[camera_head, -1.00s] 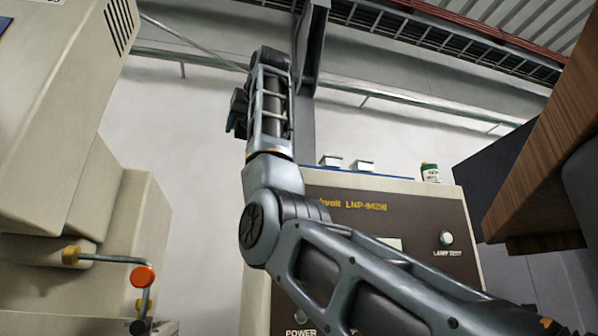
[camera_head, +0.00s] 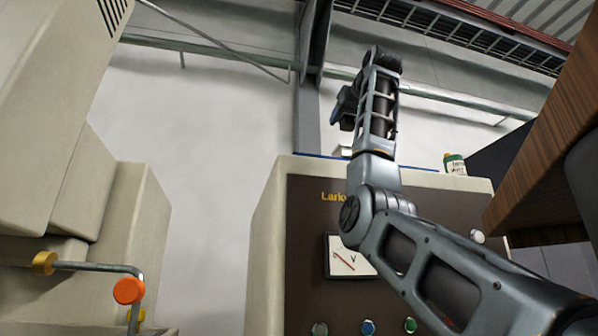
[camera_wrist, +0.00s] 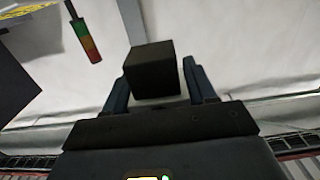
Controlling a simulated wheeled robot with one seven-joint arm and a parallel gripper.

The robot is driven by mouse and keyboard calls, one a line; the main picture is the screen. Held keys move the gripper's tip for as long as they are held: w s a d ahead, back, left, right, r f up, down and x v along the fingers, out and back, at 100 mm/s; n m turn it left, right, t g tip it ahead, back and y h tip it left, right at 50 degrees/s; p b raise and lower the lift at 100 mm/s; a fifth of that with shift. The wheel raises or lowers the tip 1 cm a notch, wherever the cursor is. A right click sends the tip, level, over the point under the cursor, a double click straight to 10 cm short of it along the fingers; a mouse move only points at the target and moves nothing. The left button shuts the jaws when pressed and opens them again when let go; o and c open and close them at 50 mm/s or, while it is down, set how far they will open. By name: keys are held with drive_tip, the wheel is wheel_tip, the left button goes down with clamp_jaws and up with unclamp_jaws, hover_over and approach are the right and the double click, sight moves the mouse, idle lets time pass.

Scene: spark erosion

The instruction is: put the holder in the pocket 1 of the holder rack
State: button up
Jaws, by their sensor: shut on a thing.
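The holder (camera_wrist: 152,72) shows in the wrist view as a dark, square-sided block between the two fingers of my gripper (camera_wrist: 157,76). My gripper is shut on it and holds it up in the air, with pale wall behind. In the head view my arm reaches up in front of the cabinet, and the holder cannot be made out there. I cannot identify the holder rack or its pocket 1 in either view.
A brown-fronted cabinet (camera_head: 300,230) with a meter (camera_head: 347,258) and knobs stands behind my arm. A small can (camera_head: 455,164) is on its top. A beige machine (camera_head: 125,215) with an orange knob (camera_head: 128,291) is at left. A wooden-edged surface (camera_head: 540,150) overhangs at right.

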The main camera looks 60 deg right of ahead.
drive_tip(key=shift+d, duration=0.35)
drive_tip(key=w+a+f, duration=0.1)
drive_tip(key=w+f, duration=0.1)
drive_tip(key=w, duration=0.1)
drive_tip(key=w+a+f+p, duration=0.1)
drive_tip(key=w+a+f, duration=0.1)
drive_tip(key=w, duration=0.1)
drive_tip(key=w+a+f, duration=0.2)
drive_tip(key=w, duration=0.1)
drive_tip(key=shift+w+f, duration=0.3)
drive_tip(key=shift+w, duration=0.05)
drive_tip(key=shift+f, duration=0.15)
drive_tip(key=shift+w+f+p, duration=0.1)
drive_tip(key=shift+f+p, duration=0.35)
drive_tip(key=shift+f, duration=1.5)
drive_tip(key=shift+f, duration=0.2)
drive_tip(key=o, duration=1.4)
drive_tip(key=shift+r, duration=0.1)
drive_tip(key=b+v, duration=0.4)
drive_tip(key=v, duration=0.8)
drive_tip(key=shift+b, duration=0.35)
